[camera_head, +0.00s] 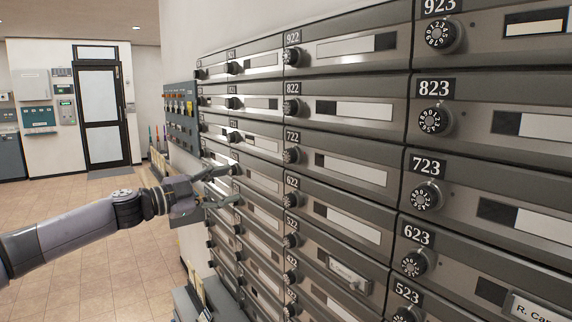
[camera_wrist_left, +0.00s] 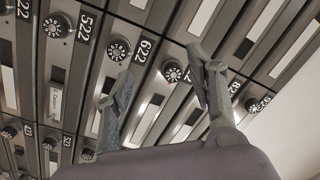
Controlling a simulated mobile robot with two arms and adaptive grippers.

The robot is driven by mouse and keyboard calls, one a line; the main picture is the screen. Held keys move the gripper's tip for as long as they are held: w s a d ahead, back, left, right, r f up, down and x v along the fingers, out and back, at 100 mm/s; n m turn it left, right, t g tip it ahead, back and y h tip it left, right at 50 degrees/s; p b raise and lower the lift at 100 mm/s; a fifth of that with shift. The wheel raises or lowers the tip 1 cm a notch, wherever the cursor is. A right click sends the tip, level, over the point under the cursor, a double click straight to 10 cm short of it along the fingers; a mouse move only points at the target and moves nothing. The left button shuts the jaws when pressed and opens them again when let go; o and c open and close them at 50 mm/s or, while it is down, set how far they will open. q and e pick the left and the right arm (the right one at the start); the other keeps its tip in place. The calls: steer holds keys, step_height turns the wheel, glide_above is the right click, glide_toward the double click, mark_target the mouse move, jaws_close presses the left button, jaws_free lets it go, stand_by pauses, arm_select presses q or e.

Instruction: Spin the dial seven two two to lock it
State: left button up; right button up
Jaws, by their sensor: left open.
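The dial of box 722 (camera_head: 292,155) is a round black knob with a white-marked face, beside its label 722 (camera_head: 292,136). My left gripper (camera_head: 232,186) is open and empty. In the head view it shows left of the 722 dial, in front of the neighbouring column. In the left wrist view my gripper (camera_wrist_left: 160,62) has its fingers spread, with no visible contact on the dial. My right gripper is out of view.
Other dials stand close around, such as the 622 dial (camera_head: 291,184) below and the 822 dial (camera_head: 292,107) above. The 723 dial (camera_head: 422,197) is to the right. A grey ledge or box (camera_head: 188,304) stands low at the wall. The tiled floor (camera_head: 110,260) left is open.

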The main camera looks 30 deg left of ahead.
arm_select(q)
steer(key=m+h, duration=0.1)
steer(key=m, duration=0.1)
glide_toward(286, 157)
steer(key=shift+g, duration=0.3)
steer(key=p+x, duration=0.2)
steer(key=p, duration=0.3)
steer(key=p+x, duration=0.3)
steer(key=p, duration=0.2)
steer(key=r+p+x, duration=0.1)
steer(key=p+x, duration=0.1)
steer(key=p, duration=0.3)
steer(key=shift+w, duration=0.25)
steer(key=shift+w+d+f, duration=0.15)
steer(key=shift+w+d, duration=0.1)
steer(key=shift+w, duration=0.15)
steer(key=shift+c, duration=0.3)
steer(key=c, duration=1.1)
